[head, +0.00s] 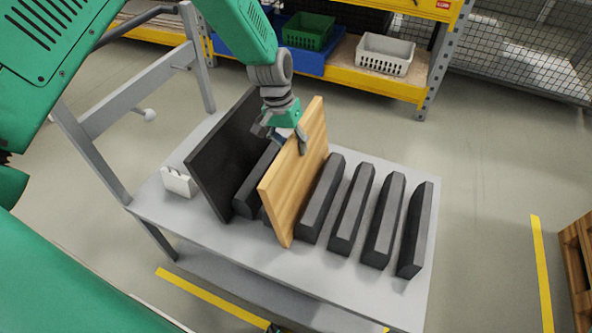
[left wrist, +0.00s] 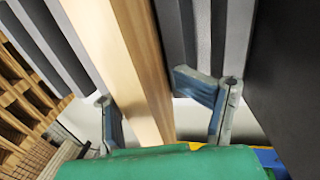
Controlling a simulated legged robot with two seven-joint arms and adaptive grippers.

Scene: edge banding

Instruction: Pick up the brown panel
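The brown wood-grain panel (head: 291,187) stands on edge, slightly tilted, between dark grey rack bars on a grey table. My left gripper (head: 284,139) is at its top edge, with one finger on each side. In the left wrist view the panel (left wrist: 128,62) runs between the two fingers of the gripper (left wrist: 150,98). The fingers are spread, and small gaps seem to show between them and the panel's faces. My right gripper is not in view.
A black panel (head: 222,160) stands just left of the brown one. Several dark bars (head: 352,208) fill the table (head: 310,283) to the right. A small white holder (head: 178,182) sits at the left edge. A yellow shelf with bins (head: 384,55) stands behind.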

